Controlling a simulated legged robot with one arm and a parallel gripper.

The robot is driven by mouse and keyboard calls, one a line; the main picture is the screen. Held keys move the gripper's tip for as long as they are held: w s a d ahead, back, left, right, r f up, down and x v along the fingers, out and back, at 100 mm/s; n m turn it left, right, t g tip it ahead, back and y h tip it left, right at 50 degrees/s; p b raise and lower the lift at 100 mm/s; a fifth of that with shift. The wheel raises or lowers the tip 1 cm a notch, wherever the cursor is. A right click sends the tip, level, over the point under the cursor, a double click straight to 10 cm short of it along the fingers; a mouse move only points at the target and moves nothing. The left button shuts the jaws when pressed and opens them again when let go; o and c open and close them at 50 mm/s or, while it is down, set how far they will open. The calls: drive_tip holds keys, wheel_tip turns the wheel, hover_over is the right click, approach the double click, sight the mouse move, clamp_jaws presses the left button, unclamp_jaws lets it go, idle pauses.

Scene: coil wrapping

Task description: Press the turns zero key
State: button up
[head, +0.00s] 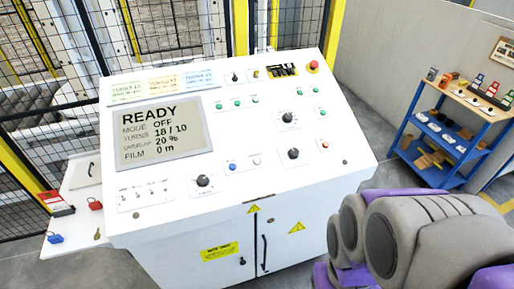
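A white control console (255,190) stands in front of me with a sloped panel. Its display (162,131) reads READY, MODE OFF, TURNS 18 / 10, OVERLAP 20 %, FILM 0 m. Right of and below the display are a blue button (232,167) and a pale button (256,161). The labels are too small to read, so I cannot tell which is the turns zero key. My grey and purple arm fills the lower right; my gripper is not in view.
The panel also carries black knobs (289,118), a row of small switches (137,196) and a red mushroom button (313,66). A mesh fence (70,60) stands behind. A blue shelf unit (442,178) stands at the right, with floor between.

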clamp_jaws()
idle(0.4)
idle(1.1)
